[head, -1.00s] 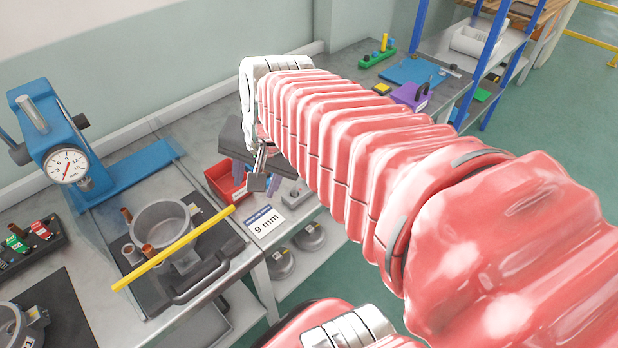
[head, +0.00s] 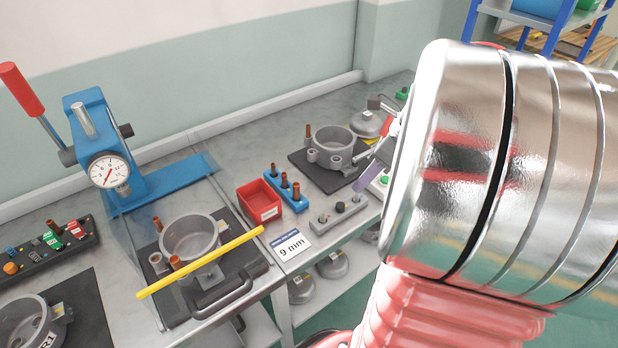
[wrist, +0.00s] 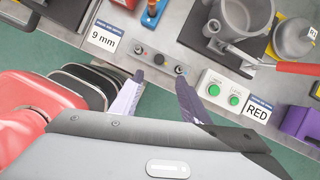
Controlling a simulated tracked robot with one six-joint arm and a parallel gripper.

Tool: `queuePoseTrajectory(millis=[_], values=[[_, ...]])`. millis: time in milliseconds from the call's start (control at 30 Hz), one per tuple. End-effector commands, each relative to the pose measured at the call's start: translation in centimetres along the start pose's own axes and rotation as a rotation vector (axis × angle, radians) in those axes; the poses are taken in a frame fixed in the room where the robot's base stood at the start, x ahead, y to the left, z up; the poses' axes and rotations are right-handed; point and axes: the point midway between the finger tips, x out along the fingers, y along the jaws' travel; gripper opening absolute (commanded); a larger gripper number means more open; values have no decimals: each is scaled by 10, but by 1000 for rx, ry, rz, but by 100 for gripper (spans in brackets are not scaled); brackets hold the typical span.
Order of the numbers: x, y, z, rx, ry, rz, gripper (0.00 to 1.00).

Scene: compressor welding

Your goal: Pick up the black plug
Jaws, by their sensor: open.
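A small grey block (head: 330,217) lies near the front edge of the bench, carrying a row of small plugs; it also shows in the wrist view (wrist: 150,63). A black plug (wrist: 159,59) stands in the middle of the row, and it shows as a dark knob in the head view (head: 340,207). My gripper (wrist: 160,78) is open and empty, its two pale purple fingers apart on the near side of the block. In the head view one finger (head: 364,181) shows just right of the block; the rest is largely hidden by my arm.
A red bin (head: 259,203) and a blue block with copper tubes (head: 287,194) stand left of the grey block. A 9 mm card (head: 292,245) lies in front. A compressor pot (head: 333,141) stands behind. A two-button box (wrist: 224,91) is close right of my fingers.

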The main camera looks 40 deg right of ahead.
Motion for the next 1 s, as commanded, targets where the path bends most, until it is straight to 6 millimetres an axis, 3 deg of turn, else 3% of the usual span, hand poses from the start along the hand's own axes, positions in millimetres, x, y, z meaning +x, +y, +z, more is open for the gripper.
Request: queuePoseTrajectory(millis=[367, 800, 1000], values=[[7, 1, 1, -5, 1, 2, 41], [70, 2, 1, -7, 2, 4, 41], [86, 1, 2, -7, 1, 0, 41]])
